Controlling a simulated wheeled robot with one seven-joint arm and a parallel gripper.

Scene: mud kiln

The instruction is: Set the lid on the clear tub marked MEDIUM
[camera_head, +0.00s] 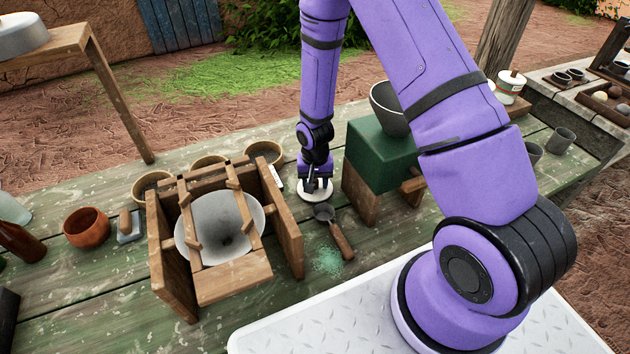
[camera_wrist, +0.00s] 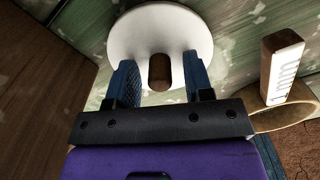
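The lid is a white disc (camera_wrist: 160,28) with a brown wooden knob (camera_wrist: 160,72). In the head view the lid (camera_head: 314,194) lies on the green table beneath my gripper (camera_head: 316,186). In the wrist view my gripper (camera_wrist: 161,78) is open. Its two blue fingers stand on either side of the knob, with a visible gap at each side. I cannot make out a clear tub marked MEDIUM. A white jar (camera_head: 509,88) with a coloured label stands at the back right, but its writing is too small to read.
A wooden frame (camera_head: 286,222) holding a pale bowl (camera_head: 212,222) stands left of my gripper; a green block (camera_head: 378,150) with a dark bowl (camera_head: 389,104) stands right. A wooden-handled scoop (camera_head: 341,238) lies in front. Several bowls, one here (camera_head: 264,151), stand behind the frame.

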